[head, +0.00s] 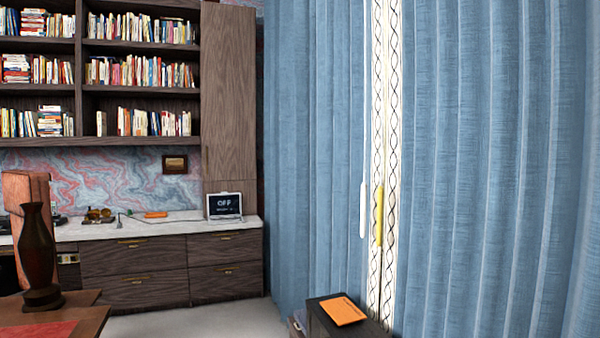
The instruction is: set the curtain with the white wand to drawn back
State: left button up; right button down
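The white wand (363,210) hangs upright on a thin white cord at the right edge of the left blue curtain (315,150). That curtain is spread out in folds from the bookcase to a narrow gap. A yellow wand (379,216) hangs just right of the white one, in front of the gap. The right blue curtain (480,170) is also spread out and fills the right of the view. A white strip with a dark wavy pattern (391,100) shows between the curtains. Neither of my grippers is in view.
A dark low cabinet (322,322) with an orange book (343,310) stands below the wands. A desk corner (85,318) with a dark vase (38,255) is at the lower left. Drawers and bookshelves line the back wall. Some pale floor (210,322) is clear between.

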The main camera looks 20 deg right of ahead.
aim_at(321, 89)
jog(key=i+z, duration=0.15)
jog(key=i, duration=0.3)
jog(key=i+j+z, duration=0.1)
jog(key=i, duration=0.35)
jog(key=i+j+z, duration=0.15)
jog(key=i, duration=0.35)
jog(key=i+j+z, duration=0.1)
jog(key=i+z, duration=0.25)
jog(key=i+j+z, duration=0.1)
jog(key=z, duration=0.3)
jog(key=i+j+z, duration=0.2)
jog(key=z, duration=0.15)
jog(key=j, duration=0.1)
